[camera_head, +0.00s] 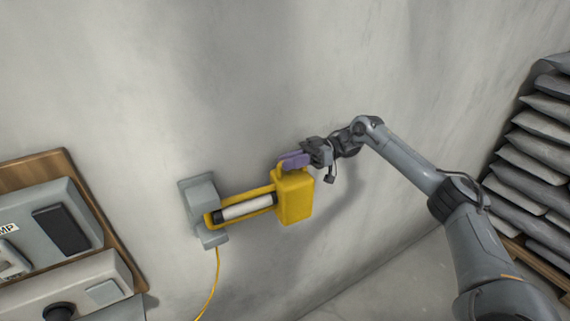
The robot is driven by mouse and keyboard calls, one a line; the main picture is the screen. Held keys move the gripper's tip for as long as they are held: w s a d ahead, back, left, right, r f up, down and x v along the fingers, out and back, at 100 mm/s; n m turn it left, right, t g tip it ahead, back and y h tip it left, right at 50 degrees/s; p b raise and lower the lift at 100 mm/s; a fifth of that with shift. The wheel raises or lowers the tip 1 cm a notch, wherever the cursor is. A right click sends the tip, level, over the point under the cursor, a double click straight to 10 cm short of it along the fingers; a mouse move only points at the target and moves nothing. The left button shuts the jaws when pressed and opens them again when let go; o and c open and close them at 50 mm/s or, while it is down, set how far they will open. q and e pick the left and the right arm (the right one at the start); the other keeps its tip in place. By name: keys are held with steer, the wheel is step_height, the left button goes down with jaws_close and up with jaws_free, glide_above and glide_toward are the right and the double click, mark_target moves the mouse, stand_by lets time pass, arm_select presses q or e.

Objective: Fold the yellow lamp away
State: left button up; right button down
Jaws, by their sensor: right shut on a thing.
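The yellow lamp (294,198) is on a hinged yellow arm that reaches out to the right from a grey wall bracket (202,204). A white tube (246,207) with dark ends lies along the arm. The lamp's yellow box end is at the right, with a handle on top. My right gripper (294,160), with purple fingers, is shut on the lamp's handle at the top of the box. The fingers hide part of the handle. My left gripper is not in view.
A yellow cable (212,284) hangs from the bracket. Grey boxes on a wooden board (35,170) are at the left. Stacked grey sacks (540,150) stand at the right. The wall above the lamp is bare.

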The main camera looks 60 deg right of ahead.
steer(key=c, duration=1.1)
jaws_free()
steer(key=shift+v, duration=0.85)
steer(key=v, duration=0.9)
steer(key=shift+s, duration=0.1)
